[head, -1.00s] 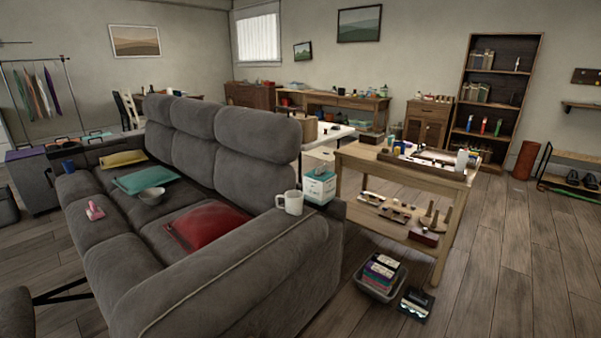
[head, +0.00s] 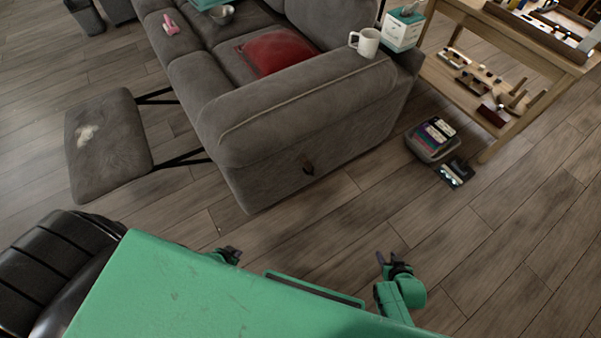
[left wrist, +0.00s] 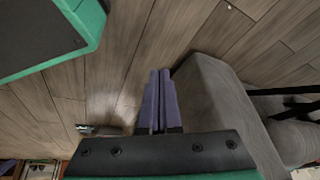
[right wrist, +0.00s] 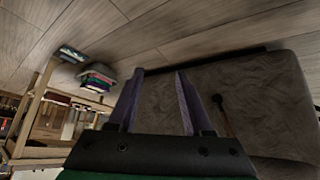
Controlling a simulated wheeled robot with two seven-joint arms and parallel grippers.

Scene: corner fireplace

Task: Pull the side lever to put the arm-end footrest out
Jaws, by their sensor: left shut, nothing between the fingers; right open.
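The grey sofa (head: 290,120) stands ahead with its arm end toward me. A small dark side lever (head: 308,168) is on the arm's outer face; it also shows in the right wrist view (right wrist: 219,102), right of the fingers. The arm-end footrest (head: 100,150) stands out from the seat front on black struts, with a pale patch on top. My left gripper (head: 232,252) is shut and empty, low near the sofa's front corner; its fingers (left wrist: 160,74) are together. My right gripper (head: 383,257) is open and empty, apart from the lever.
A mug (head: 365,42) and a tissue box (head: 402,28) stand on the sofa arm. A red cushion (head: 277,52) lies on the seat. A grey bin (head: 432,150) and a dark box (head: 455,172) are on the floor by the wooden table (head: 535,50). Floor before the arm is clear.

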